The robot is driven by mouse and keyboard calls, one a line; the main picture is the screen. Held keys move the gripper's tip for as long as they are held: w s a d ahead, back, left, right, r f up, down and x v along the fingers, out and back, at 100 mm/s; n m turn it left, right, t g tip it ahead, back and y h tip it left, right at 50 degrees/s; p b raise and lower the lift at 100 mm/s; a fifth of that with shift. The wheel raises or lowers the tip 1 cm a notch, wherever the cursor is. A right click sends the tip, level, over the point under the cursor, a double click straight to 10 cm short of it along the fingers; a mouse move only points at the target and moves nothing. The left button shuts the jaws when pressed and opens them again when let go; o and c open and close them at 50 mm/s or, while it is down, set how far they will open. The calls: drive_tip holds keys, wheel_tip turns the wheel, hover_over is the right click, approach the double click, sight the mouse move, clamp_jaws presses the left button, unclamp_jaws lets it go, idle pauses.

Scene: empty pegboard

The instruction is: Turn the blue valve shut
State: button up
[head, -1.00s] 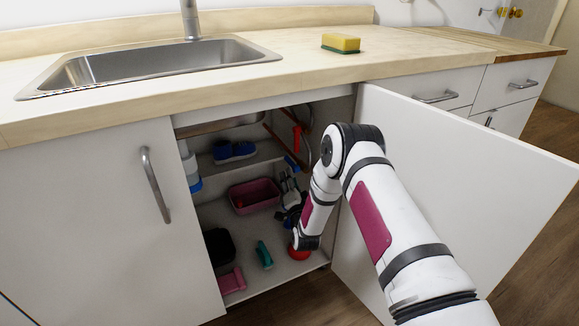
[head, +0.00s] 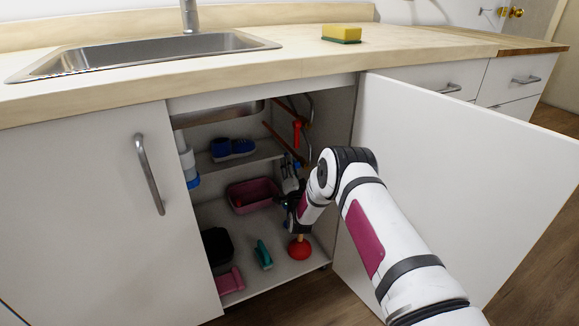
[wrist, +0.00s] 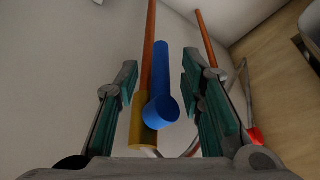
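The blue valve handle (wrist: 160,95) shows in the wrist view as a blue bar with a round end. It stands beside a brass-coloured fitting (wrist: 140,135) on a copper pipe (wrist: 149,45). My gripper (wrist: 160,82) is open, with one green-padded finger on each side of the handle and visible gaps to both. In the head view my gripper (head: 290,183) is inside the open cabinet, near its right side. The blue handle is mostly hidden there behind the gripper.
A red valve handle (head: 297,133) is on the pipes above. The open cabinet door (head: 440,180) stands right of my arm. A red plunger (head: 299,249), a pink tub (head: 252,196) and a teal object (head: 263,255) are below. Blue shoes (head: 233,149) sit on the shelf.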

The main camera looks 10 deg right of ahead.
drive_tip(key=shift+b+x, duration=0.4)
drive_tip(key=shift+x, duration=1.05)
clamp_jaws()
